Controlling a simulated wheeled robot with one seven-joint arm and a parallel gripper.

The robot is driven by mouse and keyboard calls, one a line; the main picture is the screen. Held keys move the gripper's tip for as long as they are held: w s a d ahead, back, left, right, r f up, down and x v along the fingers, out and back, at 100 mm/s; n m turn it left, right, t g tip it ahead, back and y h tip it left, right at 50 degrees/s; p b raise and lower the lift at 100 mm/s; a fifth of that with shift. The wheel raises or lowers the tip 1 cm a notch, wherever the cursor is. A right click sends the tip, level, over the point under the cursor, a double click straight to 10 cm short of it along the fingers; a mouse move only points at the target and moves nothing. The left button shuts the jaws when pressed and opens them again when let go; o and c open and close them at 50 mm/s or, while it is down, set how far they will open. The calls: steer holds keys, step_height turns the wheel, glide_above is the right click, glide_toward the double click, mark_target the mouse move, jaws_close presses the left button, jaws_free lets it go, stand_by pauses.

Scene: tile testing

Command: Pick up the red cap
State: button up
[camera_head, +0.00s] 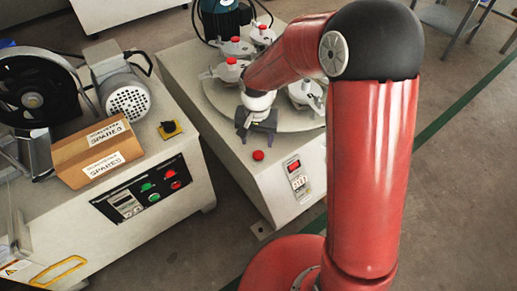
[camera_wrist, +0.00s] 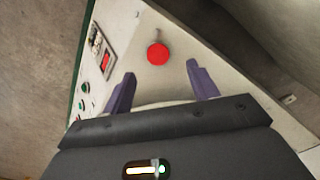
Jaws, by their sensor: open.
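A round red cap (camera_head: 258,155) sits on the pale top of the right-hand machine (camera_head: 283,172), near its front edge. In the wrist view the red cap (camera_wrist: 157,53) shows as a red disc with a short side wall, ahead of and between the two purple-grey fingers. My gripper (camera_head: 256,137) is just behind the cap in the head view, pointing down over the machine top. In the wrist view my gripper (camera_wrist: 160,70) has its fingers wide apart with nothing between them. The height gap between fingertips and machine top cannot be told.
Behind my gripper a round plate (camera_head: 219,100) carries several clamps with red knobs (camera_head: 235,40). A red switch panel (camera_head: 297,175) is on the machine's front. On the left bench stand a cardboard box (camera_head: 72,158) marked spares and a motor (camera_head: 125,98).

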mark_target(258, 154)
step_height(258, 154, down, 7)
steer(key=shift+d+r+b, duration=0.15)
steer(key=shift+r+b, duration=0.05)
steer(key=shift+b, duration=0.5)
steer(key=shift+r, duration=0.1)
steer(key=c, duration=1)
